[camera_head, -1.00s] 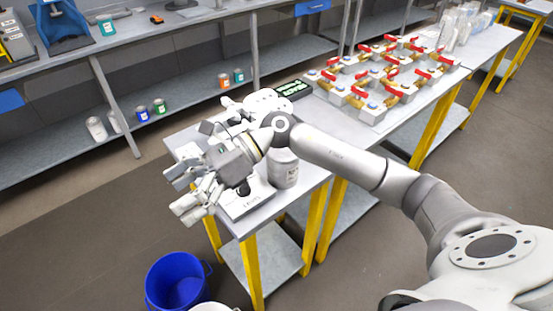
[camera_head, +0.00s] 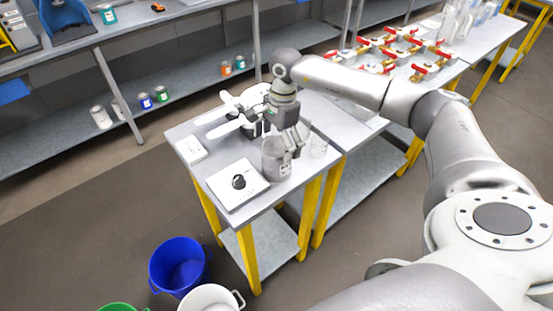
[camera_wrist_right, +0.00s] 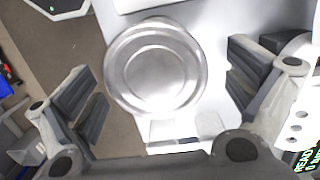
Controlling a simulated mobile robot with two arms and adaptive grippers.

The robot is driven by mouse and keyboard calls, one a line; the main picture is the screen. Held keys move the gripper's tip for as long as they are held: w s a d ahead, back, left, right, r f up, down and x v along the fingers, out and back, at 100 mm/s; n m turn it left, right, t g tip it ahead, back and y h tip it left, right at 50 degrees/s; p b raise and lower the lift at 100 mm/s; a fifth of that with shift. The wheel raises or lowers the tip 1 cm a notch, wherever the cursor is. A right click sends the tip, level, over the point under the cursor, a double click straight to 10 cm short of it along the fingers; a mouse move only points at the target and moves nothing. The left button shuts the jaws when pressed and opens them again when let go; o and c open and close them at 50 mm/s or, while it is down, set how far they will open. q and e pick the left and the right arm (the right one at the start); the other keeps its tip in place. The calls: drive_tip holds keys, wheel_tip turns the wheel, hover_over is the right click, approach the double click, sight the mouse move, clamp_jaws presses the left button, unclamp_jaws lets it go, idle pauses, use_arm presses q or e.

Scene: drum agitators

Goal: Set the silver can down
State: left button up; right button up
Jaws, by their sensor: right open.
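The silver can (camera_head: 275,168) stands upright near the front right edge of the small table (camera_head: 188,137), beside a white device with a black knob (camera_head: 222,193). My right gripper (camera_head: 286,148) points down at the can's top, and its fingers partly hide the can. In the right wrist view the can's round lid (camera_wrist_right: 155,68) lies between the two spread fingers, with a gap on each side. The right gripper is open and not closed on the can. My left gripper is not in view.
A white device with long arms (camera_head: 235,115) stands behind the can. A small clear glass (camera_head: 318,146) is right of it. A white box (camera_head: 191,150) lies at the table's left. Blue (camera_head: 178,268) and white (camera_head: 212,298) buckets stand on the floor.

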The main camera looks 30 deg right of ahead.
drive_tip(key=shift+f+p, duration=0.25)
drive_tip(key=shift+p, duration=0.05)
drive_tip(key=f, duration=0.1)
drive_tip(key=f+p, duration=0.2)
drive_tip(key=f, duration=0.1)
drive_tip(key=shift+s+a+f, duration=0.1)
drive_tip(key=shift+s+a, duration=0.1)
drive_tip(key=shift+a, duration=0.1)
drive_tip(key=shift+f, duration=0.3)
drive_tip(key=c, duration=1.1)
drive_tip(key=shift+s, duration=0.15)
drive_tip(key=shift+c, duration=0.7)
drive_tip(key=shift+c, duration=0.6)
drive_tip(key=shift+a, duration=0.1)
